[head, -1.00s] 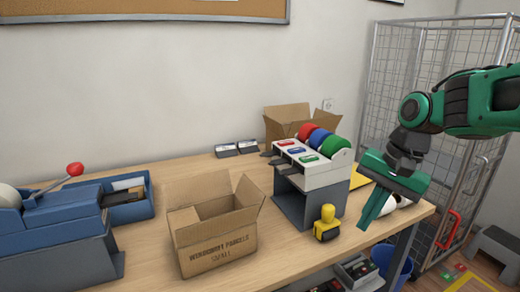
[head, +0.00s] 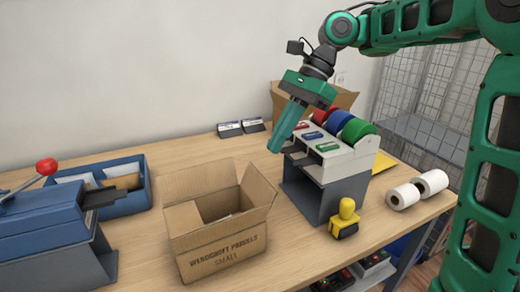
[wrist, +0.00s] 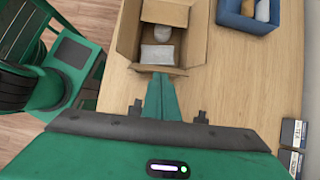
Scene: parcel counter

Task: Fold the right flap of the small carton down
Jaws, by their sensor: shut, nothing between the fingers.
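The small carton (head: 215,250) stands on the table with its top open and light-coloured contents inside. Its right flap (head: 258,186) stands up, tilted outward. In the wrist view the carton (wrist: 198,40) is seen from above, with pale packages in it. My gripper (head: 274,149) is shut and empty, fingers pointing down, above and to the right of the right flap, apart from it in the head view. In the wrist view the fingertips (wrist: 161,78) overlap the carton's near edge; the gap there is hard to judge.
A tape dispenser (head: 318,172) with coloured rolls stands right of the carton, close beneath my gripper. A yellow-handled stamp (head: 346,218) sits in front of it. A blue tray (head: 125,199) is at the left, and another open carton (head: 340,98) stands behind.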

